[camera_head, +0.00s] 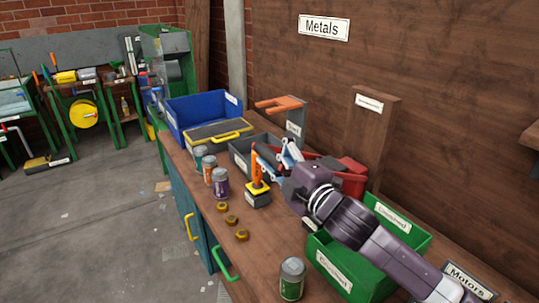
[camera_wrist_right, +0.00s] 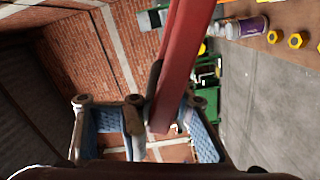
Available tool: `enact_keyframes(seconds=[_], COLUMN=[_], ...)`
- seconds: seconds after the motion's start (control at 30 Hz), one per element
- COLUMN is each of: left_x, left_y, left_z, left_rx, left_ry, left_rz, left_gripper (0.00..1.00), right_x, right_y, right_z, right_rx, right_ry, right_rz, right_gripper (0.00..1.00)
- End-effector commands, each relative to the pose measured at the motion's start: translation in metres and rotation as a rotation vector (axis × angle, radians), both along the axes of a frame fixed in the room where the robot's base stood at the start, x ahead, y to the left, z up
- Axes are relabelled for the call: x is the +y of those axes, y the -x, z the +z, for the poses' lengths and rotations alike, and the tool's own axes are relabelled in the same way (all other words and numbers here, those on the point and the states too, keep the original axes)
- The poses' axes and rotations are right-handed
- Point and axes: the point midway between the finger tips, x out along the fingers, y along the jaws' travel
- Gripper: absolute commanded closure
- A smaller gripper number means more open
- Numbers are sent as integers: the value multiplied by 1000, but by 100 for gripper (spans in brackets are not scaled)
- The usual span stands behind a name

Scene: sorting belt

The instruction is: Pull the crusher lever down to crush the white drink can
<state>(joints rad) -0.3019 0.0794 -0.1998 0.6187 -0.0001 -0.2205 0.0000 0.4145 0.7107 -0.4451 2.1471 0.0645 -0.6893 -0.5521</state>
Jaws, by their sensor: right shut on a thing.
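The red can crusher (camera_head: 354,176) stands at the back of the workbench, largely hidden behind my right arm. Its red lever (camera_wrist_right: 180,60) runs between the blue-padded fingers in the right wrist view. My right gripper (camera_head: 277,156) is shut on this lever, and it also shows in the right wrist view (camera_wrist_right: 150,125). I cannot make out a white drink can; the inside of the crusher is hidden. My left gripper is not in view.
Several cans, including a purple can (camera_head: 221,184) and a green can (camera_head: 292,279), stand on the workbench. A green crate (camera_head: 330,270) lies under my right arm. A blue bin (camera_head: 200,112) is farther back.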

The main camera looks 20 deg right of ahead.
Motion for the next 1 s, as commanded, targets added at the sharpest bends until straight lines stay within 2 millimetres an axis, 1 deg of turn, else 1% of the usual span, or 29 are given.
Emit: enact_keyframes(seconds=[0.03,0.07,0.1,0.2,0.23,0.47,0.53,0.67,0.77,1.0], left_x=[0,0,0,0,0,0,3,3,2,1], left_y=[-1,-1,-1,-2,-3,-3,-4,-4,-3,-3], left_z=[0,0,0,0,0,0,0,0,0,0], left_rx=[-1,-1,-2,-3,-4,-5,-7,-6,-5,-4], left_ry=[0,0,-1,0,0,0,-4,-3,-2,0], left_rz=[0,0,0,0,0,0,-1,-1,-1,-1], left_gripper=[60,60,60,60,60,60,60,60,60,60], right_x=[-2,-2,-2,-1,-1,-2,-2,-4,-8,-18], right_y=[0,0,0,0,0,-1,0,7,19,62], right_z=[6,6,6,5,5,3,3,2,1,2], right_rx=[-15,-15,-15,-12,-12,-7,-6,-4,-4,-6], right_ry=[1,1,1,1,1,1,0,2,2,5], right_rz=[-3,-3,-3,-2,-2,-3,-4,-4,-3,1], right_gripper=[100,100,74,63,61,61,61,61,61,61])
